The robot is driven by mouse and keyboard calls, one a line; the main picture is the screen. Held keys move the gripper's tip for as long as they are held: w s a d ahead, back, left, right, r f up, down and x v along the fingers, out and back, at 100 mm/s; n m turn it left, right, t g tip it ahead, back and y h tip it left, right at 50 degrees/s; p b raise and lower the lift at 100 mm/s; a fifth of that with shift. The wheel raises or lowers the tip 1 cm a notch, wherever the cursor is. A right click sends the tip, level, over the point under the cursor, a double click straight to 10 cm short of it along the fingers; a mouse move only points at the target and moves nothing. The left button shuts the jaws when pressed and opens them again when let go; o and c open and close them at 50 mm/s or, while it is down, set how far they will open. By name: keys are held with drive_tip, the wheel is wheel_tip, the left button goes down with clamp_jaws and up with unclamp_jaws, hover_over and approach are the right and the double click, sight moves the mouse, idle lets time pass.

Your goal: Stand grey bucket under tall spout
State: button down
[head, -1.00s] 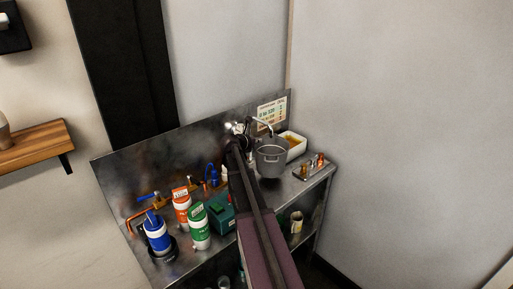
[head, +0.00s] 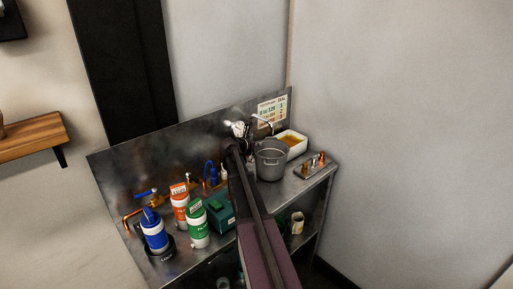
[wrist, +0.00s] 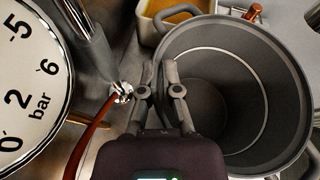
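The grey bucket (head: 270,164) is upright at the right end of the metal bench, and its open mouth fills the right of the wrist view (wrist: 285,125). My gripper (wrist: 161,72) is at the bucket's left rim, one finger inside and one outside. The fingers are close together and look shut on the rim; the tips are partly hard to see. A thin curved spout (head: 265,120) stands behind the bucket near the backsplash. From this angle I cannot tell whether its outlet is directly over the mouth. I see no clear gap under the bucket.
A white tub (head: 298,141) with amber liquid is close behind the bucket. A tray of small copper parts (head: 315,165) lies to its right. A pressure gauge (wrist: 30,90) is close left of my gripper. Bottles and a green box (head: 219,211) crowd the left bench.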

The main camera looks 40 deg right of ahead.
drive_tip(key=shift+f, duration=0.1)
drive_tip(key=c, duration=0.8)
unclamp_jaws()
drive_tip(key=shift+r, duration=0.25)
drive_tip(key=p+v, duration=0.4)
drive_tip(key=v, duration=0.8)
drive_tip(key=shift+p, duration=0.3)
drive_tip(key=shift+f, duration=0.1)
